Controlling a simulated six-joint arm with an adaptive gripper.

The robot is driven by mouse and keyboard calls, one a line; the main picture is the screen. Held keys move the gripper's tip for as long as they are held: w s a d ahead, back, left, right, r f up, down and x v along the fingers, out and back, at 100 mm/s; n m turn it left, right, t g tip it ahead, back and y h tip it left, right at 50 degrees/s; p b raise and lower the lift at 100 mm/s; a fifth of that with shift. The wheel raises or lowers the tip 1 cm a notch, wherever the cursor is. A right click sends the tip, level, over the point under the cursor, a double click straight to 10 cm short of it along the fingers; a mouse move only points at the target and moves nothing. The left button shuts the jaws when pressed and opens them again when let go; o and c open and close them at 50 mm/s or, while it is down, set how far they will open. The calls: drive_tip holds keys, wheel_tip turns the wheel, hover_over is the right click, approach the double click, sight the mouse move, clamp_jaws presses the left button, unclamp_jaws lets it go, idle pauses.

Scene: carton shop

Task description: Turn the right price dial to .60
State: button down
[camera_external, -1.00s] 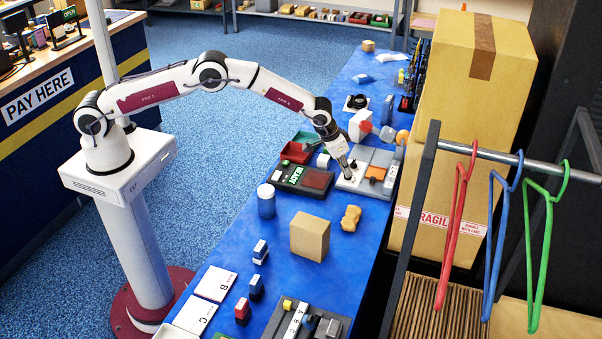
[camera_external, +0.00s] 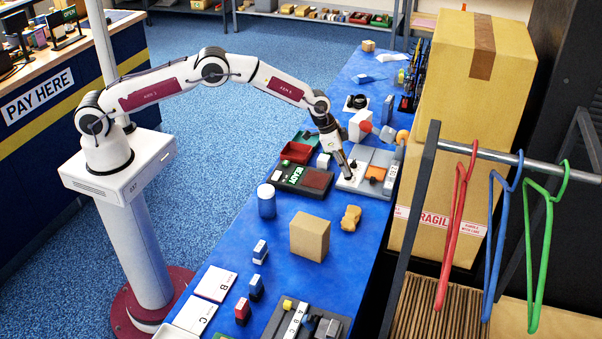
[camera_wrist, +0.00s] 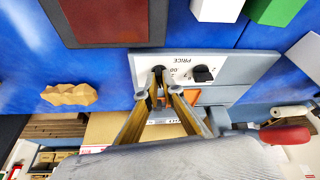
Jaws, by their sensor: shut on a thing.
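The white price panel (camera_wrist: 188,62) carries PRICE lettering that reads upside down in the wrist view. It has two black dials. One dial (camera_wrist: 203,73) stands free, with small marks around it. The other dial (camera_wrist: 158,69) is between my fingertips and mostly hidden; it is the right one when the lettering is read upright. My gripper (camera_wrist: 160,85) is shut on this right dial. In the external view, my gripper (camera_external: 350,177) points down at the price panel (camera_external: 343,186). The dial's pointer and most of its marks are covered, so its setting cannot be read.
A dark READY pad (camera_external: 303,179) lies left of the panel. A blue cylinder (camera_external: 266,201), a cardboard box (camera_external: 310,237) and a tan wavy block (camera_external: 350,218) stand nearer on the blue table. Large cartons (camera_external: 440,200) rise at the right.

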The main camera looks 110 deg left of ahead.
drive_tip(key=shift+a+m+h, duration=0.15)
drive_tip(key=shift+m+h, duration=0.35)
drive_tip(key=shift+m, duration=0.9)
drive_tip(key=c, duration=2.2)
unclamp_jaws()
drive_tip(key=shift+r, duration=0.1)
drive_tip(key=shift+v, duration=5.9)
drive_tip(key=shift+s+a, duration=0.1)
